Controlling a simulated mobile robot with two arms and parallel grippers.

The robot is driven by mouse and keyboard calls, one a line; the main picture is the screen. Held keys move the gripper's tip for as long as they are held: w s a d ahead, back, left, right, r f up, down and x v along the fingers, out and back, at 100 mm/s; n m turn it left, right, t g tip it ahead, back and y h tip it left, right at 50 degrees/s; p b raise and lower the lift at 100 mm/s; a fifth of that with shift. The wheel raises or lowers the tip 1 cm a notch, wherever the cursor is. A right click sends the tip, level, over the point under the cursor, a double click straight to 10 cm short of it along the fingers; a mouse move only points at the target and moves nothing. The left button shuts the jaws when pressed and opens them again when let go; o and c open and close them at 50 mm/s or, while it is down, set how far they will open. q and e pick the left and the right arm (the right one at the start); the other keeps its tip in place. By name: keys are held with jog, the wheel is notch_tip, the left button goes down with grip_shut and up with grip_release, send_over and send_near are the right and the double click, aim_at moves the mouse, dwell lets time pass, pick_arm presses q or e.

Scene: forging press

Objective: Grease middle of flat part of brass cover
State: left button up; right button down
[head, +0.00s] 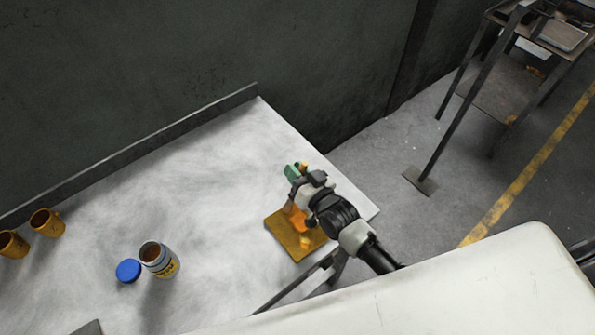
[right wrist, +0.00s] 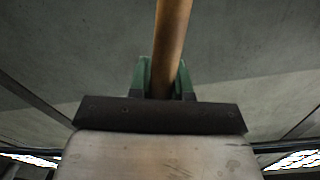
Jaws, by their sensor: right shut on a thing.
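The brass cover (head: 284,242) is a square golden plate lying on the right part of the pale table, partly hidden by my right arm. My right gripper (head: 294,176) has green fingers and is over the far part of the cover. It is shut on a round wooden handle (right wrist: 172,45), which also shows between the green fingers (right wrist: 160,82) in the right wrist view. An orange patch shows below the gripper, by the cover; whether the tool touches the cover I cannot tell. An open can (head: 162,262) with brown content stands on the table. My left gripper is not in view.
A blue lid (head: 128,270) lies beside the can. Two brass cups (head: 47,222) (head: 12,244) stand at the far left. The table (head: 200,185) has a raised back edge and is clear between can and cover. A metal rack (head: 508,88) stands beyond, at right.

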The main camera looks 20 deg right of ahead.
aim_at(301, 168)
notch_tip(301, 168, up, 3)
jog(key=p, duration=0.3)
dwell(0.4)
jog(key=shift+d+r, duration=0.1)
dwell(0.9)
